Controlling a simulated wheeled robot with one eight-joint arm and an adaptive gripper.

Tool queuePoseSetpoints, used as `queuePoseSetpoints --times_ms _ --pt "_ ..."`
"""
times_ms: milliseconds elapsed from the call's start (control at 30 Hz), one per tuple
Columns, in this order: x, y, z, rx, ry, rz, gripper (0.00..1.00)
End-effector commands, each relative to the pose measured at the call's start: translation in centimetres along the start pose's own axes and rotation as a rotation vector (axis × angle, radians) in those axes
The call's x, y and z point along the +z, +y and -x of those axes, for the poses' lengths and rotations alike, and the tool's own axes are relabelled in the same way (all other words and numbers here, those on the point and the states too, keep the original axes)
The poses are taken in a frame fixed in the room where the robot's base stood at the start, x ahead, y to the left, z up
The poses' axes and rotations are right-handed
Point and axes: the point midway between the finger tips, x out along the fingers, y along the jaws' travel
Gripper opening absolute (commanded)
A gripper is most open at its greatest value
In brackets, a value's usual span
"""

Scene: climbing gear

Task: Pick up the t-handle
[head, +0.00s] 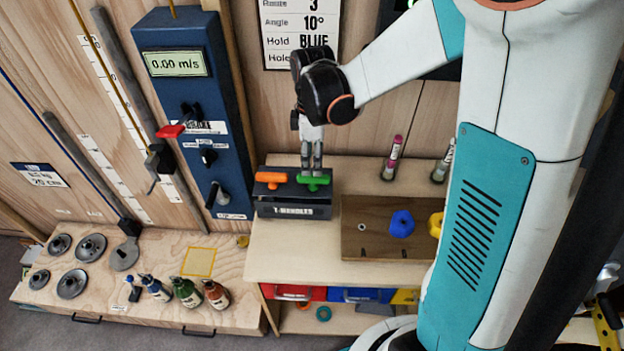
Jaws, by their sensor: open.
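A dark holder box (292,211) labelled "T-HANDLES" stands at the left end of the wooden bench. An orange t-handle (270,178) sits in its left part and a green t-handle (313,180) in its right part. My gripper (312,170) points straight down over the green t-handle, with its fingertips at or just above the green bar. The gripper is open. I cannot tell whether the fingers touch the green bar. The shafts of both t-handles are hidden in the box.
A wooden tray (375,246) with a blue hold (402,223) and a yellow hold (436,224) lies to the right. A pink-capped tube (391,158) stands behind it. A blue column (205,110) with a lever rises left of the box. Bottles (187,292) stand on the lower bench.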

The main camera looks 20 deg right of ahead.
Motion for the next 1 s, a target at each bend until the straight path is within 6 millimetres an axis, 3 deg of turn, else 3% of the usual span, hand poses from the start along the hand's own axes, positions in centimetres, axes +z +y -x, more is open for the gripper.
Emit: queuePoseSetpoints --times_ms 267,600,900,1000 --pt "0.1 -0.1 -2.2 0.0 0.0 -0.001 0.43" --pt "0.2 -0.4 -6.5 0.0 0.0 -0.001 0.43" --pt "0.2 -0.4 -6.8 0.0 0.0 -0.001 0.43" --pt "0.2 -0.4 -6.8 0.0 0.0 -0.001 0.21"
